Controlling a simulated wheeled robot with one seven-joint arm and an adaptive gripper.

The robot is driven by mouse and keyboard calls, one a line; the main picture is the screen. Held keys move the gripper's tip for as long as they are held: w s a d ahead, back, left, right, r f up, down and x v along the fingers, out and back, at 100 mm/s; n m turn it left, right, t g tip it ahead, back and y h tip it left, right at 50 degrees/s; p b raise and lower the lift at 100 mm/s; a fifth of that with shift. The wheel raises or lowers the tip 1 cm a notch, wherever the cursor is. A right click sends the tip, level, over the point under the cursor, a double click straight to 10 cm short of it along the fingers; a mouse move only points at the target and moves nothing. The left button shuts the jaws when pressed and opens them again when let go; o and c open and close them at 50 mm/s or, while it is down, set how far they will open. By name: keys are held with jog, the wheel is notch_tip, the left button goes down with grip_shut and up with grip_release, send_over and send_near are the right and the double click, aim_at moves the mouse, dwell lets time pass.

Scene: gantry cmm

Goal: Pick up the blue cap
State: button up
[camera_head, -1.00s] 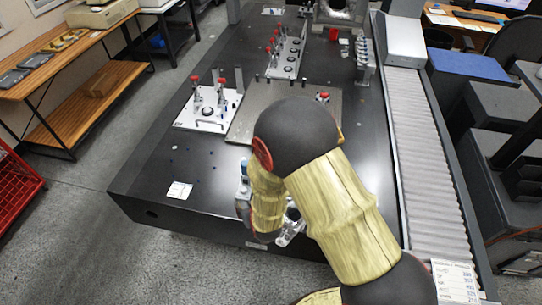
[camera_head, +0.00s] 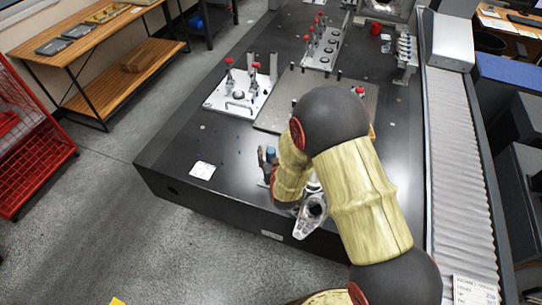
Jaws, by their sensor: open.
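A small blue object (camera_head: 271,153), which looks like the blue cap, shows at the near part of the black table, just left of my arm's wrist. It stands among dark parts, and its lower side is partly hidden, so I cannot tell what it rests on.
The black table (camera_head: 186,148) bears a white fixture plate (camera_head: 236,103) with red-topped clamps and a white card (camera_head: 202,170). A red wire rack (camera_head: 32,140) and a wooden bench (camera_head: 125,62) stand left.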

jog(key=shift+w+f, duration=0.1)
jog(key=shift+w, duration=0.2)
jog(key=shift+c, duration=0.8)
jog(key=c, duration=0.7)
jog(key=shift+c, duration=0.3)
